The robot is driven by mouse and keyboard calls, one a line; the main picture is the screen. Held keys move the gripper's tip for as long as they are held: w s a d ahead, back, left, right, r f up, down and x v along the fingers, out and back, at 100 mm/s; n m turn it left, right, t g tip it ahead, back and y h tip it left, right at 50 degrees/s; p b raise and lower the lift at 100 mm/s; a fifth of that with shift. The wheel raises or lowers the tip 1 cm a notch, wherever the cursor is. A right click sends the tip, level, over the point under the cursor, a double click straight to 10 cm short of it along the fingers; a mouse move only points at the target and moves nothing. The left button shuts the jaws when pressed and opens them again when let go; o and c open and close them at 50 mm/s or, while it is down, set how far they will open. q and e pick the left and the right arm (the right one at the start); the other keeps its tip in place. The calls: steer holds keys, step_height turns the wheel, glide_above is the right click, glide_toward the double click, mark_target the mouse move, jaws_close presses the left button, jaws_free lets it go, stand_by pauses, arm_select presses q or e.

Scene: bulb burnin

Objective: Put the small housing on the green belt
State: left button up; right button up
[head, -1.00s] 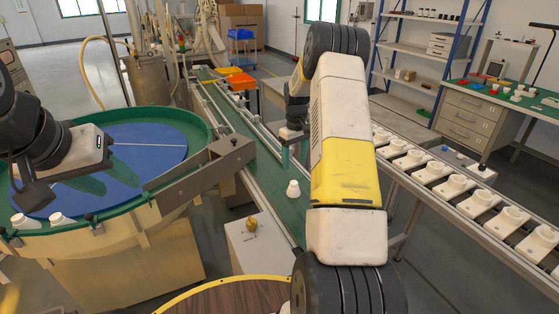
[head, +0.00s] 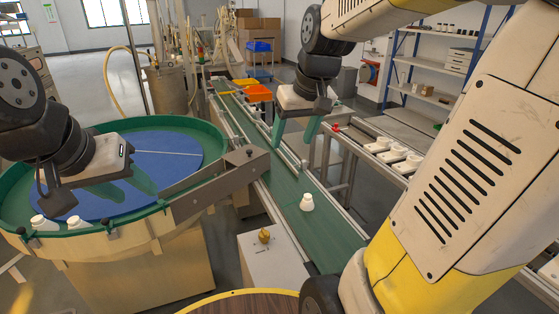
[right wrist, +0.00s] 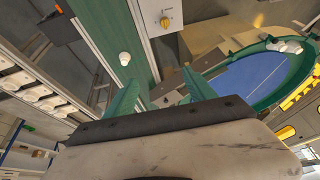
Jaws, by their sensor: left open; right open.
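A small white housing (head: 307,202) stands upright on the green belt (head: 325,240). It also shows on the belt in the right wrist view (right wrist: 124,58), beyond my fingers and touched by neither. My right gripper (head: 293,138) is open and empty, further back along the belt than the housing; its green fingers show in the right wrist view (right wrist: 162,90). My left gripper (head: 132,188) is open and empty over the blue disc (head: 165,150) of the round feeder. Two more white pieces (head: 40,222) (head: 75,221) sit at the feeder's front rim.
A metal guide (head: 222,182) runs from the feeder to the belt. A white box with a yellow knob (head: 264,236) stands left of the belt. A rail of white housings (head: 390,151) lies right of it. Orange bins (head: 258,93) stand at the back.

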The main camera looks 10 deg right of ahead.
steer(key=s+a+m+t+y, duration=0.1)
steer(key=s+a, duration=0.2)
steer(key=s, duration=0.9)
steer(key=shift+s+a+f+t, duration=0.15)
steer(key=shift+a+f+t, duration=0.1)
steer(key=shift+a+t, duration=0.15)
